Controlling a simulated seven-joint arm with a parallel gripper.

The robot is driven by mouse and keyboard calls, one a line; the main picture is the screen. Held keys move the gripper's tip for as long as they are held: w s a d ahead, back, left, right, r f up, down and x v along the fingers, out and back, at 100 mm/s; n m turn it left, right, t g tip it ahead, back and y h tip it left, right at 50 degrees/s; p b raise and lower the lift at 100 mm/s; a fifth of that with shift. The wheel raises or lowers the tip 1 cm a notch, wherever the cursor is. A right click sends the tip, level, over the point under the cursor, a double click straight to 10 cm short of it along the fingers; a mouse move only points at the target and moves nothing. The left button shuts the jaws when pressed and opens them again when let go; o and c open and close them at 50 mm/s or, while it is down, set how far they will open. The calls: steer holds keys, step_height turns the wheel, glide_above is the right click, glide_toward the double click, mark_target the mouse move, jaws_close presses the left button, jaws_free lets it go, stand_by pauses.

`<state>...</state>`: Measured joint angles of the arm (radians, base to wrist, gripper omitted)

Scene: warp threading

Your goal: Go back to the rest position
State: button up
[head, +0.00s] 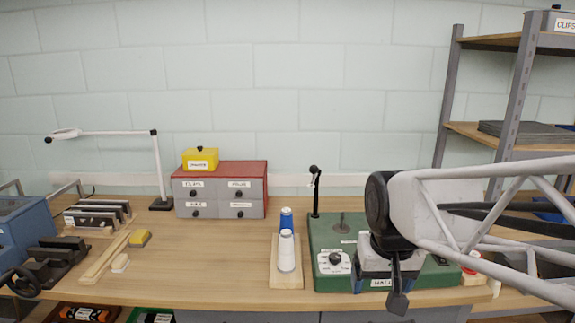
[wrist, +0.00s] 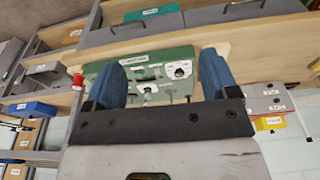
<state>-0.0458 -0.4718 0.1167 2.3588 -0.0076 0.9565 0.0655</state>
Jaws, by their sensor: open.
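My gripper (head: 398,298) hangs in front of the green machine (head: 322,236) at the right of the bench, and the arm covers much of that machine. In the wrist view my gripper (wrist: 160,62) shows two blue fingers spread apart with nothing held between them. The green machine (wrist: 142,75) lies beyond the fingers there, with white labels and dials. In the head view a white dial plate (head: 333,262) and a thin black post (head: 316,190) show on the machine. The wrist view is turned upside down.
A wooden stand (head: 287,279) holds a blue spool (head: 286,216) and a white spool (head: 286,250) left of the machine. A red-topped drawer cabinet (head: 219,190) and a lamp (head: 158,170) stand behind. Shelving (head: 480,130) rises at right.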

steer(key=s+d+f, duration=0.2)
steer(key=s, duration=0.7)
steer(key=shift+s+f+t, duration=0.3)
steer(key=shift+s+f, duration=0.1)
